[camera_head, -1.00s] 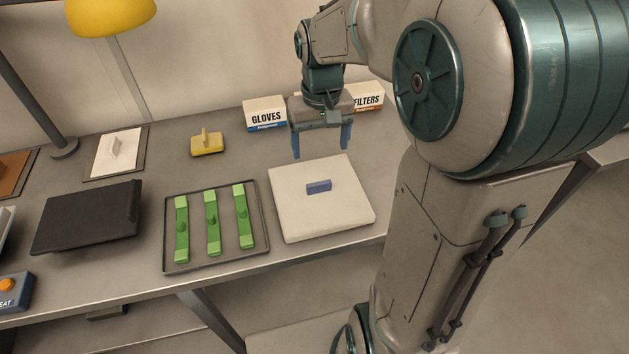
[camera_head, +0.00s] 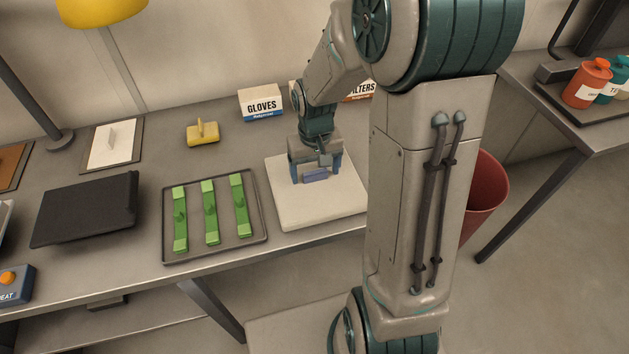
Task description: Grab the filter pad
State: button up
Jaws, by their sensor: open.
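The filter pad appears to be the thick white square slab (camera_head: 290,213) on the table, with a small blue block (camera_head: 315,176) on its top. My gripper (camera_head: 316,177) is open and points down over the slab. Its two blue fingers are at the left and right ends of the blue block. I cannot tell whether the fingers touch the block.
A dark tray (camera_head: 261,234) with green strips lies just left of the slab. A gloves box (camera_head: 262,103) and a partly hidden filters box (camera_head: 359,91) stand behind. A yellow handled block (camera_head: 203,133) and a black flat case (camera_head: 84,210) are farther left.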

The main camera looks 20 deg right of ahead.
jog(key=c, duration=1.3)
jog(key=shift+c, duration=0.2)
